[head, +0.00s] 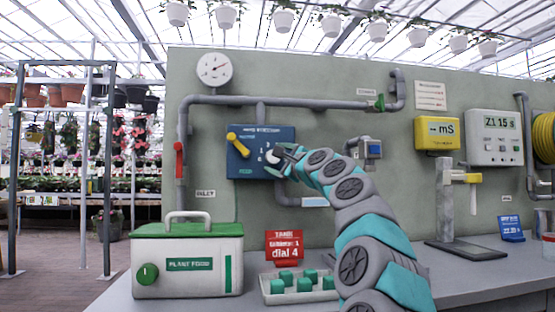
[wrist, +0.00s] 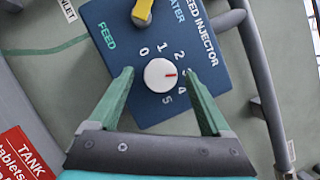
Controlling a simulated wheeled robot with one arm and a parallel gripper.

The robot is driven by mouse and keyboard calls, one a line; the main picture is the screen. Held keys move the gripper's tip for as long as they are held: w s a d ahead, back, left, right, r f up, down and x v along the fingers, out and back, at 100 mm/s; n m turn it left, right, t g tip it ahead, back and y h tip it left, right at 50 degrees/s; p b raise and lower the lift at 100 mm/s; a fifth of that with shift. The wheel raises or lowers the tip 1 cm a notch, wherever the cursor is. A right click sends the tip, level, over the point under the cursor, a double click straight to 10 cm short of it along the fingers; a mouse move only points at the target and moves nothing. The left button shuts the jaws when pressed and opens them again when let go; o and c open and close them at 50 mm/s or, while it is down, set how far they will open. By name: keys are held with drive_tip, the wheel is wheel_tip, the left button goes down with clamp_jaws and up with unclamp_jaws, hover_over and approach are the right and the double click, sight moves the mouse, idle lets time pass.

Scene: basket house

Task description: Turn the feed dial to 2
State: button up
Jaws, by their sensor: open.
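The white feed dial (wrist: 160,75) sits on the blue feed injector panel (wrist: 112,22), ringed by the numbers 0 to 5. Its red mark points right, at about 3. My gripper (wrist: 159,75) is open, its green fingers on either side of the dial with gaps to it. How far the fingertips stand from the panel is hard to tell. In the head view the dial (head: 271,156) is partly hidden by my gripper (head: 281,160). A yellow lever (head: 238,144) is on the panel's upper left.
Grey pipes (head: 285,102) run above and beside the panel, and one (wrist: 258,75) passes close right of my fingers. A plant food box (head: 187,262), a red tank sign (head: 285,246) and a tray of green blocks (head: 300,296) stand on the bench below.

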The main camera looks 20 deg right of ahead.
drive_tip(key=shift+c, duration=0.4)
clamp_jaws()
drive_tip(key=shift+r, duration=0.1)
drive_tip(key=shift+r+n+g+p, duration=0.1)
drive_tip(key=shift+n+g+p, duration=0.65)
drive_tip(key=shift+n+p, duration=1)
drive_tip(key=shift+r+n+g+p, duration=0.1)
drive_tip(key=shift+n+g+p, duration=0.65)
drive_tip(key=shift+n+p, duration=1)
drive_tip(key=shift+n+b, duration=0.4)
drive_tip(key=shift+n, duration=0.1)
